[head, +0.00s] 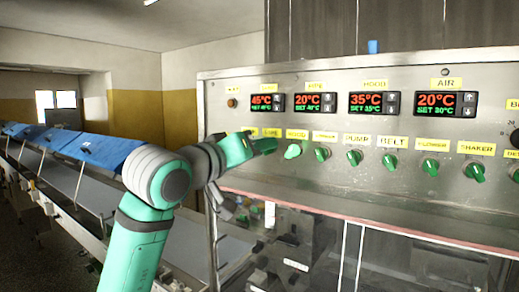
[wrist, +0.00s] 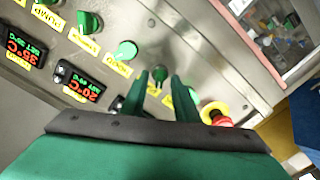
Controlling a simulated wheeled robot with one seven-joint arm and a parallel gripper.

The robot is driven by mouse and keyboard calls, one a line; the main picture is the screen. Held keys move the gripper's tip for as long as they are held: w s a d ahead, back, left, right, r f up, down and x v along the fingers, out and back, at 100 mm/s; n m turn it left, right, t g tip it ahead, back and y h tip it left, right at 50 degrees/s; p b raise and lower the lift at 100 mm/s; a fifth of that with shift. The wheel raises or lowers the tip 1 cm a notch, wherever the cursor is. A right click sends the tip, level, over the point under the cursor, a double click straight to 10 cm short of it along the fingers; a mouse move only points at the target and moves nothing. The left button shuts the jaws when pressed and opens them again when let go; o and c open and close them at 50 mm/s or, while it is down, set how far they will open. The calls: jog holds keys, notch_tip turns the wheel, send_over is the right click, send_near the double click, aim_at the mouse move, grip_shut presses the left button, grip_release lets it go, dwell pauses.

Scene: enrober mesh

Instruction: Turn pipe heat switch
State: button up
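The pipe heat switch (wrist: 158,73) is a small green knob on the steel control panel. In the wrist view it shows between and just beyond my two green fingertips, with a yellow label beside it. My gripper (wrist: 160,78) is open, its fingers apart on either side of the knob's line; I cannot tell whether they touch it. In the head view my gripper (head: 268,146) is close to the panel under the yellow PIPE label and hides the knob. The pipe display (head: 314,103) reads 20°C above a set value.
The HOOD knob (head: 292,151) glows bright green just right of my gripper. More green knobs, such as the PUMP knob (head: 354,157), run along the row. A red emergency stop button (wrist: 220,119) is on the other side. A blue-covered conveyor (head: 100,150) stands at left.

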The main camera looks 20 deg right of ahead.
grip_shut()
jog(key=shift+m, duration=0.4)
jog(key=m, duration=1.1)
jog(key=shift+s+d, duration=0.1)
jog(key=shift+s, duration=0.05)
dwell(0.5)
grip_release()
jog(key=shift+s, duration=0.1)
